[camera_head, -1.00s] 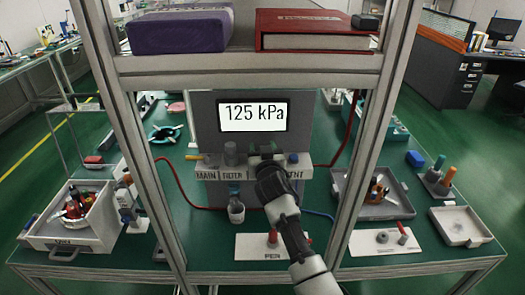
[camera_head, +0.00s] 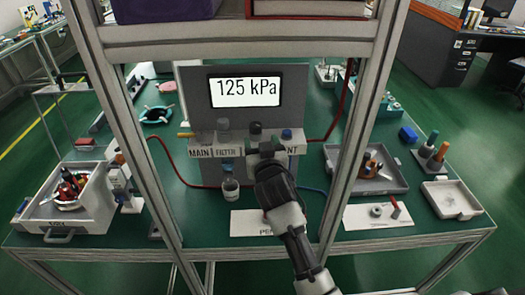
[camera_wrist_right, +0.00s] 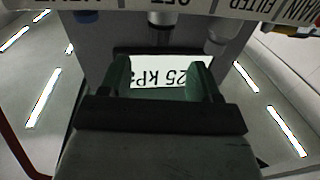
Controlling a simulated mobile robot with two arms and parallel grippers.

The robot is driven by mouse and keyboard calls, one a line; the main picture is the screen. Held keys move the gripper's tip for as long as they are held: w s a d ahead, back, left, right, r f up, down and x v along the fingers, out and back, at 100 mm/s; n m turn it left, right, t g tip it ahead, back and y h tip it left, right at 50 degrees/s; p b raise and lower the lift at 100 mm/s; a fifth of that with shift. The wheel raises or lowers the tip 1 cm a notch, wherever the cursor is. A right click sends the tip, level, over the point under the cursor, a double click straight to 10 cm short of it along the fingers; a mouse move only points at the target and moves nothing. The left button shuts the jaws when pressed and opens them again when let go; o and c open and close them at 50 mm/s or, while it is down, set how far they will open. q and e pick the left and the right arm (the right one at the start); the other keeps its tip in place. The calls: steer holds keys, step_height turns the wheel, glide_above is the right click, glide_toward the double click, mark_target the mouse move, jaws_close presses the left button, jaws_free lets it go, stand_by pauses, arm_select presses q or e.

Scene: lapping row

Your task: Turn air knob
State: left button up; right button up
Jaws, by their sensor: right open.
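My right gripper (camera_head: 265,149) is in front of the ledge, just below the dark knob, and hides the middle label. In the right wrist view the picture is upside down; the open jaws (camera_wrist_right: 165,82) frame the display, with no knob visible between the fingertips. My left gripper is out of view.
A clear cup (camera_head: 230,188) hangs under FILTER. Frame posts stand left and right of the panel, with a shelf (camera_head: 240,40) above. Red and blue hoses run beside it. A grey tray (camera_head: 372,183) and a drawer box (camera_head: 72,215) flank the posts.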

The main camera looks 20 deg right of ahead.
steer(key=shift+s+a, duration=0.2)
steer(key=shift+s, duration=0.85)
